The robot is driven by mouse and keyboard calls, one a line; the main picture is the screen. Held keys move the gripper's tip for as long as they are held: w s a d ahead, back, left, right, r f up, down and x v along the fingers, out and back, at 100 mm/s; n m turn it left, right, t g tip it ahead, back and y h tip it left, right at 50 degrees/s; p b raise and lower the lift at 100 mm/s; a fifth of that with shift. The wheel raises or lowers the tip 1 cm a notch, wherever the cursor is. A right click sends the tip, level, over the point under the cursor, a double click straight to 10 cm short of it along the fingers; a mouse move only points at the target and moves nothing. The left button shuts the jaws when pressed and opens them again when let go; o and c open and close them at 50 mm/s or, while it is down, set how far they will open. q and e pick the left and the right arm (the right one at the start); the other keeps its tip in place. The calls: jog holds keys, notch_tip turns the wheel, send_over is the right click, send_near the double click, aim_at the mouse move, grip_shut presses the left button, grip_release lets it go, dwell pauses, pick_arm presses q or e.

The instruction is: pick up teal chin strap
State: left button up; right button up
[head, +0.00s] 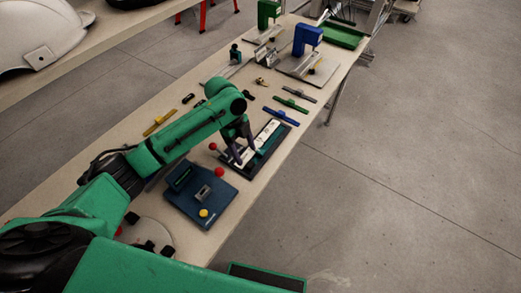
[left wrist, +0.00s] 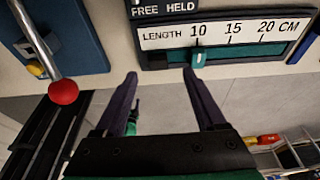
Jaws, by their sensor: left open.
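A teal strip (left wrist: 245,52) lies along the lower edge of the length gauge (left wrist: 170,37) in the left wrist view, with a small teal tab (left wrist: 198,58) standing across it. It looks like the chin strap, but I cannot tell it surely from a part of the gauge. In the head view the teal strip (head: 270,140) runs along the gauge's right side. My left gripper (head: 246,155) is over the gauge, fingers pointing down. In the left wrist view its fingers (left wrist: 160,74) are apart and empty, with the gauge beyond the tips. My right gripper does not show.
A blue box (head: 201,194) with red-knobbed levers stands beside the gauge. Blue (head: 281,117), green (head: 291,104) and grey (head: 299,94) straps lie farther along the bench. A yellow strap (head: 159,122) lies left. Green and blue presses stand at the far end. Open floor lies right.

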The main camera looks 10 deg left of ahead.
aim_at(250, 164)
pick_arm(q)
jog(key=p+x, duration=0.1)
jog(key=x, duration=0.3)
jog(key=shift+s+d+f, duration=0.1)
jog(key=shift+s+f, duration=0.1)
jog(key=shift+f, duration=0.05)
jog(key=shift+s+f, duration=0.1)
jog(key=shift+c, duration=1.2)
grip_shut()
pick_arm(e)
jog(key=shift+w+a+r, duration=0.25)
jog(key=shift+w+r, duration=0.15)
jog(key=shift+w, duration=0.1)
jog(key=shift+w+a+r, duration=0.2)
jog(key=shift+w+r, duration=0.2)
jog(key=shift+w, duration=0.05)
